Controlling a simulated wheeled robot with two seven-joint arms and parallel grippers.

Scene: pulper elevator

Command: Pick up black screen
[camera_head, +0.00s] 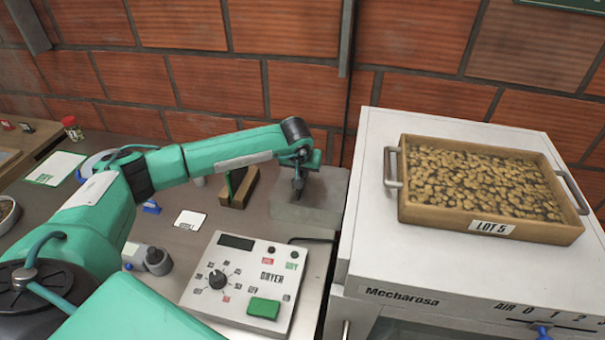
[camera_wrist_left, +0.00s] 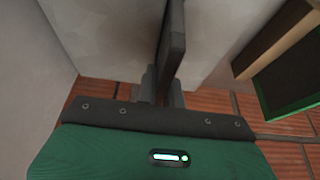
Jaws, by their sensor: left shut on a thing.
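My left gripper (camera_head: 298,186) reaches in from the left and is over the grey metal block (camera_head: 318,215) beside the white machine. In the left wrist view its fingers (camera_wrist_left: 162,88) are shut on a thin dark panel, the black screen (camera_wrist_left: 172,38), seen nearly edge-on. In the head view the gripper mostly hides this screen. Another dark panel with a green edge (camera_wrist_left: 292,85) is in a wooden holder (camera_head: 247,186), just left of the gripper in the head view. My right gripper is not in view.
A dryer control box (camera_head: 244,283) stands in front of the block. The white machine (camera_head: 366,195) at the right carries a wooden tray of beans (camera_head: 405,212) marked LOT 5. A brick wall (camera_head: 300,90) is close behind. Small cards and jars lie at the left.

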